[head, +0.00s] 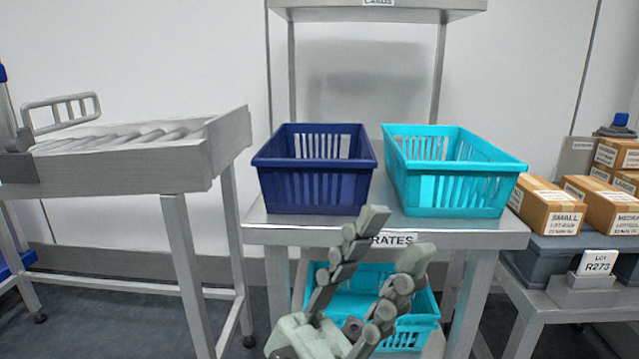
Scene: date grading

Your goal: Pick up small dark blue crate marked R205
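A dark blue slatted crate (314,188) stands upright on the left part of the metal table (480,232). It looks empty, and no R205 mark is readable on the sides I see. My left gripper (394,239) is in front of the table at the bottom middle of the head view. Its two fingers are spread apart with nothing between them. It appears nearer to me than the crate and apart from it. My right gripper is out of view.
A turquoise crate (452,192) stands just right of the dark blue one. More turquoise crates (405,332) sit on the shelf below. A roller conveyor (120,165) is at left. Cardboard boxes (548,208) and a sign reading R273 (597,263) are at right.

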